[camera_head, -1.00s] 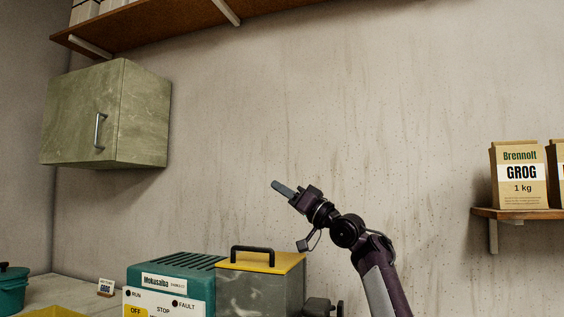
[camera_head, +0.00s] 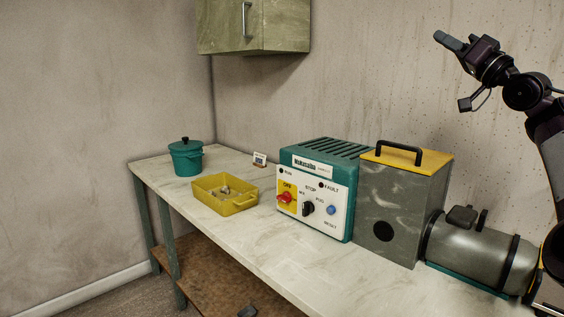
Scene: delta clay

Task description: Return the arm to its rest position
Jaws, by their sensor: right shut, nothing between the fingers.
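My right gripper (camera_head: 450,42) is at the upper right, raised in front of the wall and above the machine on the bench. Its fingers are shut with nothing between them, and they point up and to the left. The arm comes in from the right edge and is clear of the bench things. My left gripper is out of view.
A workbench (camera_head: 262,232) holds a teal lidded pot (camera_head: 187,160), a yellow tray (camera_head: 228,205) with small pieces, a teal control box (camera_head: 318,205), a grey hopper with yellow lid (camera_head: 400,205) and a grey cylinder (camera_head: 475,250). A green cupboard (camera_head: 275,25) hangs above.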

